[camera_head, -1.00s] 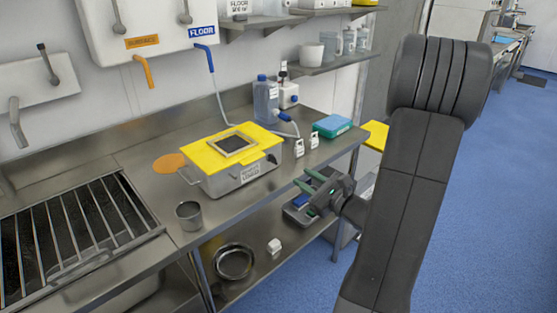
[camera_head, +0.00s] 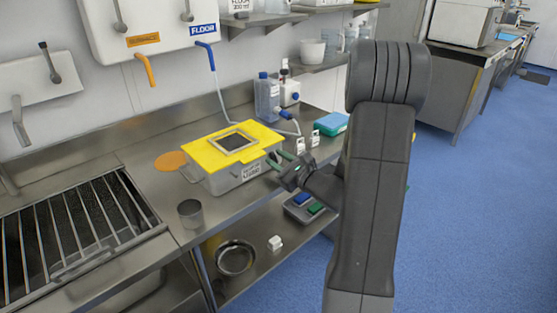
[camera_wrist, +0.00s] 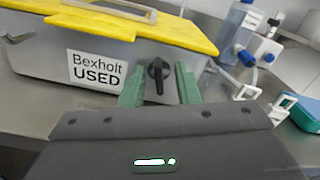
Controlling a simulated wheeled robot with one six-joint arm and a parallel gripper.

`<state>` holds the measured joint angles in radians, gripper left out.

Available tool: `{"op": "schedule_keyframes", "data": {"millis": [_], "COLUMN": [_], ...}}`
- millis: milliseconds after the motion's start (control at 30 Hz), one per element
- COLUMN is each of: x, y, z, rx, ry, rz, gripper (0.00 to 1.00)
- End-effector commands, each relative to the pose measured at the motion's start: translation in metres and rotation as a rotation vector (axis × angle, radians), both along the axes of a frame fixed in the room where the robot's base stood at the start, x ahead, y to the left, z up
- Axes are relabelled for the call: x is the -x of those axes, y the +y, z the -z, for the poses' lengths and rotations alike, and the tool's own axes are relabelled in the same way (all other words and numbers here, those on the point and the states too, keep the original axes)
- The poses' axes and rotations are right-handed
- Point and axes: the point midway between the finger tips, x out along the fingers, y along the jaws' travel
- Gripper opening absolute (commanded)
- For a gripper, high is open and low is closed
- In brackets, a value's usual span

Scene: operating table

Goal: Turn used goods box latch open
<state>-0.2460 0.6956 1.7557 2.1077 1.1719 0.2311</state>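The used goods box (camera_head: 228,181) is a grey metal box with a yellow lid (camera_head: 213,159), standing on the steel counter. In the wrist view its front (camera_wrist: 40,62) carries a label reading "Bexholt USED" (camera_wrist: 95,70). A black latch knob (camera_wrist: 158,70) sits right of the label, its handle pointing roughly up and down. My gripper (camera_wrist: 160,88) has its two green fingers apart, one on each side of the knob, with gaps visible. In the head view my gripper (camera_head: 277,160) is at the box's front right corner; the latch is hard to make out there.
A blue-tinted bottle (camera_head: 266,97), white tags (camera_head: 314,139) and a teal pack (camera_head: 331,124) stand right of the box. A metal cup (camera_head: 190,213) is at the counter's front left. A lower shelf holds a steel bowl (camera_head: 235,258).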

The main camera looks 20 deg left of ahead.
Motion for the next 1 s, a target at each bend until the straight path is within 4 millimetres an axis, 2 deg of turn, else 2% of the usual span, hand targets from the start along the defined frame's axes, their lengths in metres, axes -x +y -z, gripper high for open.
{"op": "schedule_keyframes", "data": {"millis": [33, 167, 200, 667, 1000], "x": [0.0000, 0.0001, 0.0000, -0.0002, 0.0009], "y": [-0.0001, -0.0002, -0.0002, -0.0003, 0.0003], "z": [0.0000, 0.0000, 0.0000, 0.0034, 0.0080], "rx": [0.000, 0.000, 0.000, 0.024, 0.124], "ry": [0.000, 0.000, 0.000, -0.062, -0.299], "rz": [0.000, 0.000, 0.000, 0.001, 0.001], "gripper": [0.29, 0.04, 0.00, 0.00, 0.00]}}
